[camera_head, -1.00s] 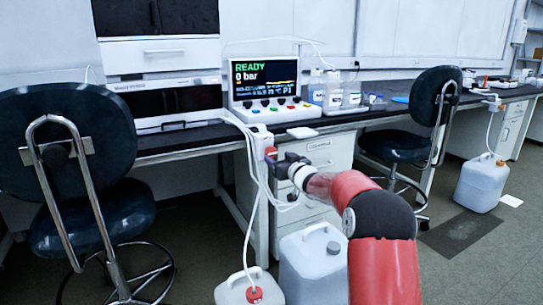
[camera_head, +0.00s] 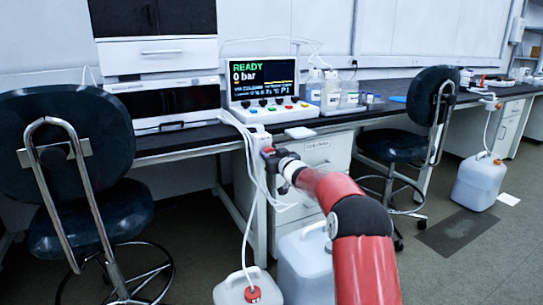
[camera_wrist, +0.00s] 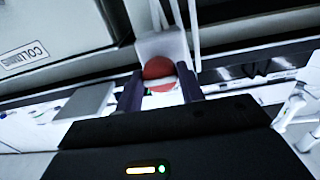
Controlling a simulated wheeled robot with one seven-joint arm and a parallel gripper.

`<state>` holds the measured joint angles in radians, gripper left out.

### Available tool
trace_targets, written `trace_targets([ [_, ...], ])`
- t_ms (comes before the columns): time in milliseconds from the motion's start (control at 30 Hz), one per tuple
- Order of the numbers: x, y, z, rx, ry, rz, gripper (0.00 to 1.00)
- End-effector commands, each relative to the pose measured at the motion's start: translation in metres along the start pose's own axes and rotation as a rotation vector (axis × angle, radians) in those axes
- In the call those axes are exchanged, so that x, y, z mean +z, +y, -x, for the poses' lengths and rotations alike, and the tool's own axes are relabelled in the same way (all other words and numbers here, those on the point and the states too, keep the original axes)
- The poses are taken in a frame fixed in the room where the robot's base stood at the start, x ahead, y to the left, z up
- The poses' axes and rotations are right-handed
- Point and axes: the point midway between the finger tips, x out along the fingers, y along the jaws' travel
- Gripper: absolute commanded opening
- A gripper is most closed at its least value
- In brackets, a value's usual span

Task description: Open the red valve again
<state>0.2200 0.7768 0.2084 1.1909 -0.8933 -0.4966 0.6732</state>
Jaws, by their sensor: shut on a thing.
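The red valve (camera_wrist: 158,70) shows in the wrist view as a round red knob with a pale bar across it, on a light grey mount (camera_wrist: 163,43). It sits between the two dark fingers of my gripper (camera_wrist: 160,92), which are shut on it. In the head view the red valve (camera_head: 267,150) is a small red spot at the bench's front edge, partly hidden by my gripper (camera_head: 274,155). A display (camera_head: 263,82) on the bench reads "READY" and "0 bar".
Chairs stand at the left (camera_head: 65,170) and right (camera_head: 420,125) of the valve. White tubing hangs beside it down to a jug (camera_head: 248,288) on the floor. Another jug (camera_head: 305,265) stands beside a drawer cabinet (camera_head: 325,155). Bottles (camera_head: 331,92) stand on the bench.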

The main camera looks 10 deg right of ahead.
Motion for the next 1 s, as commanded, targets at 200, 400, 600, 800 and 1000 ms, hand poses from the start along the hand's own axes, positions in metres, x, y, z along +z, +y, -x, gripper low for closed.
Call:
trace_targets([
  [200, 0.0001, 0.0000, 0.0001, 0.000, 0.000, 0.008, 0.15],
  [400, 0.0004, -0.0002, 0.0001, 0.000, 0.000, 0.069, 0.15],
  [600, 0.0009, -0.0005, 0.0001, -0.001, 0.000, 0.203, 0.15],
  [800, 0.0016, -0.0007, 0.0000, -0.001, 0.000, 0.386, 0.15],
  [1000, 0.0019, -0.0003, 0.0000, 0.000, 0.001, 0.576, 0.15],
])
